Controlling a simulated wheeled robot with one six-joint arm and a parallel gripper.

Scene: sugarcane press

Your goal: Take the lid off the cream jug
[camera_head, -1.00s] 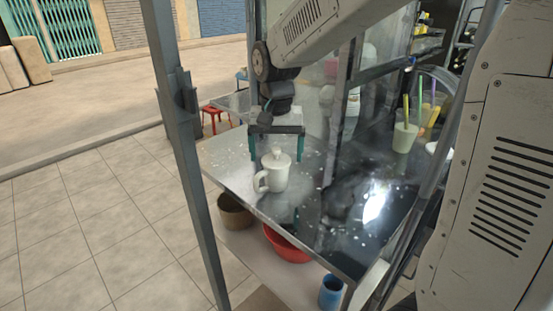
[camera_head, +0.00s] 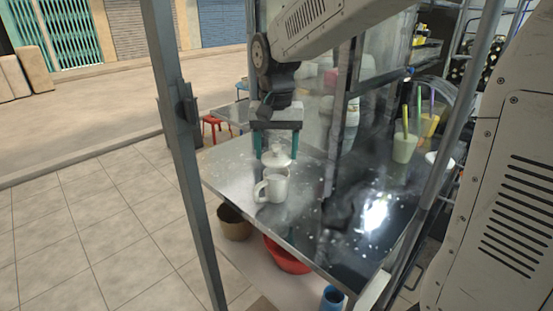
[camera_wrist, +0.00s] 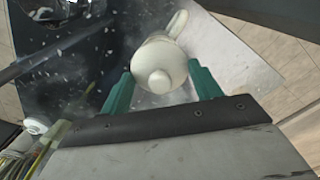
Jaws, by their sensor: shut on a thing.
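The cream jug (camera_head: 271,187) is white and stands upright on the metal counter, with its handle to the left in the head view. Its white lid (camera_head: 277,160) with a round knob appears raised a little above the jug's rim. My gripper (camera_head: 276,154) points down with its two green fingers on either side of the lid, shut on it. In the wrist view the lid (camera_wrist: 154,60) sits between the fingertips (camera_wrist: 160,82). The lid hides most of the jug there; the jug's handle (camera_wrist: 178,22) shows behind it.
The metal counter (camera_head: 232,168) is mostly clear around the jug. A cup with a straw (camera_head: 403,148) stands at its right back. A frame post (camera_head: 183,140) rises at the left.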

